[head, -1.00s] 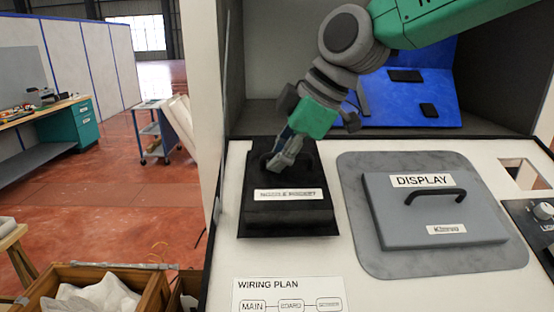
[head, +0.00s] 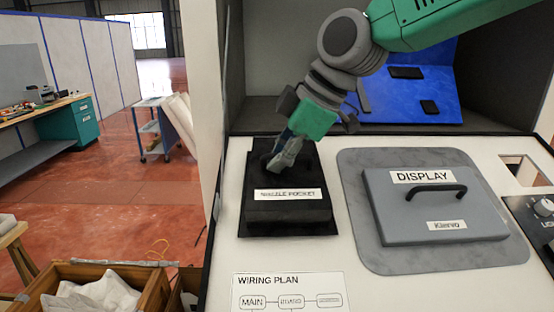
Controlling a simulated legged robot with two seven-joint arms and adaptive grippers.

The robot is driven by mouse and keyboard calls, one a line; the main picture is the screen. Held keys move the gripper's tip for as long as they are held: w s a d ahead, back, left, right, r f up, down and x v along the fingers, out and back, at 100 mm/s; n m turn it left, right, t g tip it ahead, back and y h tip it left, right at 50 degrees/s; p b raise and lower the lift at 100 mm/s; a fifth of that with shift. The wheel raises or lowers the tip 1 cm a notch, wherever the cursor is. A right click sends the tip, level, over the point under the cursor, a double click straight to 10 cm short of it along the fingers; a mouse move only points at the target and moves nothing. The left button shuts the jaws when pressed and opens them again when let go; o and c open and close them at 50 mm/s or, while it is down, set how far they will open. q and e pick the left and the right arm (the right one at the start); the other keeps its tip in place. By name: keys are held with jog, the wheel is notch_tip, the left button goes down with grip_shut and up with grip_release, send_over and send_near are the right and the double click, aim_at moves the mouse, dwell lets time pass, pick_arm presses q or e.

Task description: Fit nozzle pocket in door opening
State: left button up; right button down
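The nozzle pocket (head: 290,211) is a black block with a white name label on its front, low in the middle of the head view. It sits on the white panel (head: 222,262), within or on a black flat border; I cannot tell how deep it sits. My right gripper (head: 279,163) reaches down from the upper right, its fingertips at the top of the pocket, by its dark handle. The fingers look close together, but whether they grip the handle is unclear. The handle is mostly hidden behind them. My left gripper is out of view.
A grey display door (head: 410,220) with a black handle lies right of the pocket. An empty rectangular opening (head: 524,172) and a knob panel (head: 540,215) are at the far right. A blue board (head: 440,85) stands in the cabinet behind. Wooden crates (head: 140,285) stand lower left.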

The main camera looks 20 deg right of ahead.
jog(key=shift+f, duration=0.35)
dwell(0.6)
jog(key=c, duration=1.1)
grip_release()
jog(key=shift+d+r+p, duration=0.35)
jog(key=shift+r+p, duration=0.1)
jog(key=shift+r, duration=0.2)
jog(key=shift+p+v, duration=1.5)
jog(key=shift+v, duration=0.85)
jog(key=shift+s+f, duration=0.15)
